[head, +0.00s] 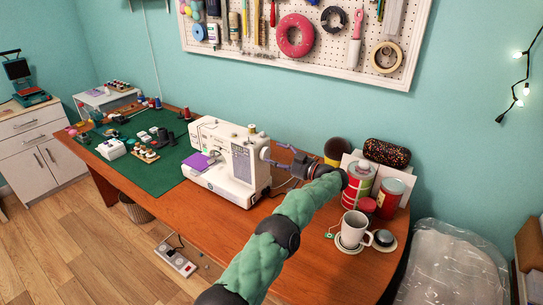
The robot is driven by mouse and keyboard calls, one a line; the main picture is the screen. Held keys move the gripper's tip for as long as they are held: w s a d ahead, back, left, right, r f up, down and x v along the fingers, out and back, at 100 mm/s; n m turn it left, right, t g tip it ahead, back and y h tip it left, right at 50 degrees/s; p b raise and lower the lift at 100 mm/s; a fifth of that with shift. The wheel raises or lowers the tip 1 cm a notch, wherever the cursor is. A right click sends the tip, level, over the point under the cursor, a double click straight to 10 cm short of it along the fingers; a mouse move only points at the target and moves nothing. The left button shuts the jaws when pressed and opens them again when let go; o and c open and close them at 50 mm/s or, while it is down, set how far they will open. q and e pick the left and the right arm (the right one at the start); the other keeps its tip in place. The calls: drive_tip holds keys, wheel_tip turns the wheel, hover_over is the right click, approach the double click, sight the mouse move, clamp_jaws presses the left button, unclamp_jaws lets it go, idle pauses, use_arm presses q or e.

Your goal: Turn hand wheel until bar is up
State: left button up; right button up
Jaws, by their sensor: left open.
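A white sewing machine (232,180) stands on the wooden table, with a purple cloth (196,161) under its needle end at the left. The needle bar is too small to make out, so I cannot tell its height. The hand wheel (265,154) is at the machine's right end, partly hidden by my gripper. My left gripper (275,157) is open, with its fingers pointing left at the wheel. I cannot tell whether they touch it. My right gripper is not in view.
Right of my left arm are tins (389,198), a white mug (354,229) on a coaster and a patterned case (387,153). A green mat (118,152) with spools and small items covers the table's left part. The table's front right is clear beneath my arm.

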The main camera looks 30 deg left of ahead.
use_arm(q)
drive_tip(key=d, duration=0.9)
drive_tip(key=shift+s, duration=0.35)
